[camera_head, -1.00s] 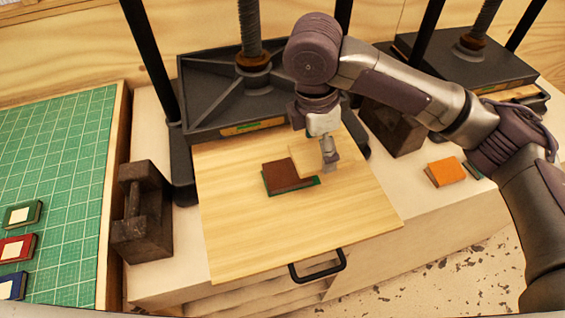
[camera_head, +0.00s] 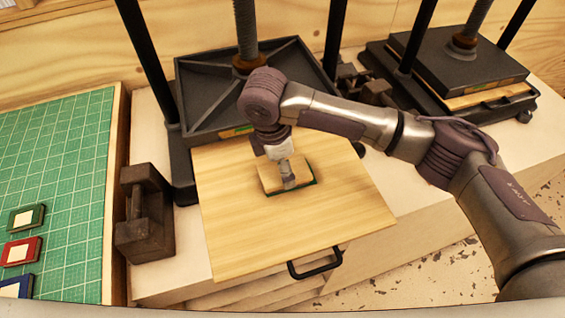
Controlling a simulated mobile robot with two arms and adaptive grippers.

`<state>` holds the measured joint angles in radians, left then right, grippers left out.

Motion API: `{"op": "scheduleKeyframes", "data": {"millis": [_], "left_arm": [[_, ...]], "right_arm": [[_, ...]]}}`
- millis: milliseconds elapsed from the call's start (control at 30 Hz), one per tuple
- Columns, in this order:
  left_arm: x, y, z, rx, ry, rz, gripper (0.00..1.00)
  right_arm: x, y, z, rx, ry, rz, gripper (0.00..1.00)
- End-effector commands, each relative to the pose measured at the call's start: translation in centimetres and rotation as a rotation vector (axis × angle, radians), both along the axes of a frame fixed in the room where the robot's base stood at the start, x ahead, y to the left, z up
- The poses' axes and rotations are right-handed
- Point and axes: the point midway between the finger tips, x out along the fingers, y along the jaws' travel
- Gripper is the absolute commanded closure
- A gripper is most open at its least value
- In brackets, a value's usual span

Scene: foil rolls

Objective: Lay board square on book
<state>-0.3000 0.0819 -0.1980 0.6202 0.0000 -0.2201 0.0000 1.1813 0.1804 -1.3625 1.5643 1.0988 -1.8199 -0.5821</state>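The pale wooden board (camera_head: 269,180) lies over the book on the light wooden press plank. Only the book's green edge (camera_head: 305,190) shows, along the front and right of the board. My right gripper (camera_head: 288,181) points down at the board from above and appears shut on it. The fingertips and wrist hide part of the board, so I cannot tell whether it rests fully on the book or how exactly the edges line up. My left gripper is not in view.
The plank (camera_head: 240,235) has free room around the stack. The black press (camera_head: 205,95) stands behind, a second press (camera_head: 450,75) at back right. A dark iron weight (camera_head: 145,215) stands left, near the green cutting mat (camera_head: 60,170) with several small framed pieces.

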Motion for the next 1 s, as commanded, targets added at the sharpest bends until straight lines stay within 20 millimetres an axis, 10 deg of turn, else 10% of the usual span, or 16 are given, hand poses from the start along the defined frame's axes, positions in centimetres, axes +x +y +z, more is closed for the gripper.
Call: {"op": "scheduleKeyframes", "data": {"millis": [100, 133, 233, 667, 1000], "left_arm": [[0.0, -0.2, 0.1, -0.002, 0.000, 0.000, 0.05], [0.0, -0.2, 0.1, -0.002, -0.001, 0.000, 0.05], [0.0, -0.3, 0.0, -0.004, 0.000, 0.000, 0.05], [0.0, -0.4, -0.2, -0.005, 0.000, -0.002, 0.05], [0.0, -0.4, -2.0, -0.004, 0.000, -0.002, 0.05]], "right_arm": [[0.0, 0.0, -0.2, 0.000, 0.001, 0.000, 0.55], [0.0, 0.0, -0.2, 0.000, 0.000, 0.000, 0.16], [0.0, 0.0, -0.2, 0.000, 0.000, 0.000, 0.00], [0.0, 0.1, 0.3, 0.001, -0.002, 0.000, 0.00], [-0.3, 1.1, 6.6, 0.002, -0.004, 0.002, 0.00]]}}
